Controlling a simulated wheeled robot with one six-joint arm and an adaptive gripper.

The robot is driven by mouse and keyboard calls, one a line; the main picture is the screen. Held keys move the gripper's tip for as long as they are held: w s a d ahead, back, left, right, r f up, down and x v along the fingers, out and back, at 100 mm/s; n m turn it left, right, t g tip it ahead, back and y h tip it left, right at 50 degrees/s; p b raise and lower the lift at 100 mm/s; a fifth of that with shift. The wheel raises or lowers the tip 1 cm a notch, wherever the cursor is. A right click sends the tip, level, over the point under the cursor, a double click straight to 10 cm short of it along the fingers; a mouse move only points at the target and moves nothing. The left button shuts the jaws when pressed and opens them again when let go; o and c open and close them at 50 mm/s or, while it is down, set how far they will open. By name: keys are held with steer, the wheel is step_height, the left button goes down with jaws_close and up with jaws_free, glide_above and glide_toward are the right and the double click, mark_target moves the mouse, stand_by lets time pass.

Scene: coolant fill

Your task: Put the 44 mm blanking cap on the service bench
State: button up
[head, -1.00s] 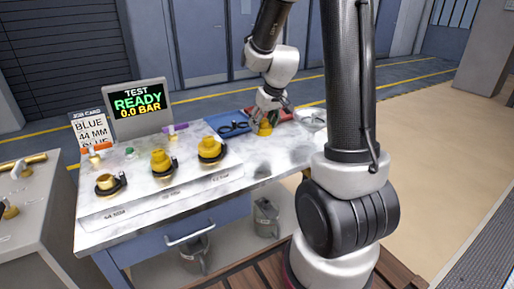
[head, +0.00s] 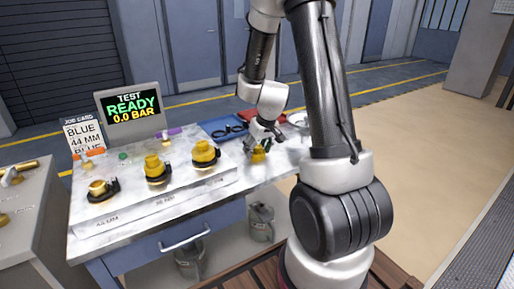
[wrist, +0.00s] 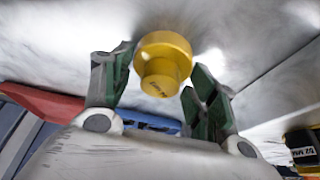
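A yellow blanking cap (head: 258,154) stands on the pale marbled top of the service bench (head: 280,166), near its right end. In the wrist view the cap (wrist: 162,62) shows its wide flange and narrower knob, with small dark lettering that I cannot read. My gripper (head: 262,140) is right above the cap in the head view. In the wrist view its green-padded fingers (wrist: 160,84) are spread on either side of the cap, with a gap visible at the left of the knob. The cap's contact with the bench is partly hidden.
Three yellow-brass fittings with black collars (head: 204,154) stand on a raised labelled strip to the left. A screen (head: 130,107) reads TEST READY 0.0 BAR. A job card (head: 84,134) reads BLUE 44 MM. A blue tray (head: 222,127) and a red tray (head: 268,118) lie behind my gripper.

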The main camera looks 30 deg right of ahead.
steer(key=shift+o, duration=1.2)
steer(key=shift+r, duration=0.1)
steer(key=shift+r, duration=0.4)
steer(key=s+a+r, duration=0.2)
steer(key=s+r, duration=0.6)
steer(key=r, duration=0.2)
steer(key=s+a+r, duration=0.2)
steer(key=s+r, duration=0.5)
steer(key=r, duration=0.2)
steer(key=s+a+r, duration=0.1)
steer(key=s+r, duration=0.2)
steer(key=s, duration=0.8)
steer(key=shift+s+a, duration=0.25)
steer(key=shift+s, duration=0.1)
steer(key=shift+c, duration=0.2)
